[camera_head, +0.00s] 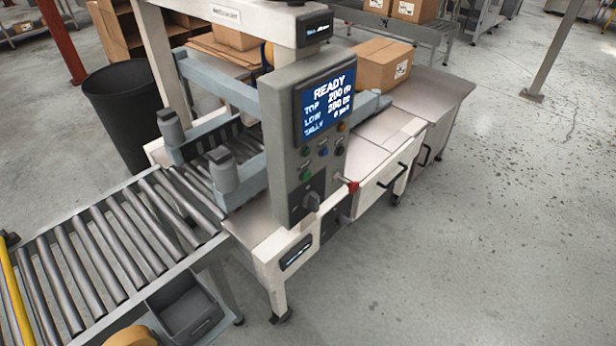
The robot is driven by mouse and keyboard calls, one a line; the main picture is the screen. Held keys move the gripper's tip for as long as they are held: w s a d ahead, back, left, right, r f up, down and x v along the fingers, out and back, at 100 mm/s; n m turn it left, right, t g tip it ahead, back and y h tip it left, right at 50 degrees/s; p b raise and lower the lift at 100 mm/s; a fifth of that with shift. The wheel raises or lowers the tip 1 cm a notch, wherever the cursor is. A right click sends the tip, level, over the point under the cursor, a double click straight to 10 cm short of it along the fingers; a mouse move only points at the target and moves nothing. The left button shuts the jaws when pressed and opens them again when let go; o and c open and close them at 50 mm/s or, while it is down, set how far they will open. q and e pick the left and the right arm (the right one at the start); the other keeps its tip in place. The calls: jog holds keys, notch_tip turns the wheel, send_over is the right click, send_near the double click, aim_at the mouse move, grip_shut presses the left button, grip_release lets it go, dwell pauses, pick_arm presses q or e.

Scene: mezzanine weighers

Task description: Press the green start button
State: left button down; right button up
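The control panel (283,150) is a grey upright box on the front of the white machine. Its blue screen (328,100) reads READY, with lines for top, low and tally below. Small buttons sit under the screen. Which one is the start button I cannot tell, as labels are too small to read. A dark rotary knob (311,201) is below. Neither of my grippers is in view.
A roller conveyor (115,250) leads into the machine from the left. A black bin (122,112) stands behind it. A cardboard box (382,64) sits at the machine's far end. A red-tipped part (352,186) juts out beside the panel. The floor at right is clear.

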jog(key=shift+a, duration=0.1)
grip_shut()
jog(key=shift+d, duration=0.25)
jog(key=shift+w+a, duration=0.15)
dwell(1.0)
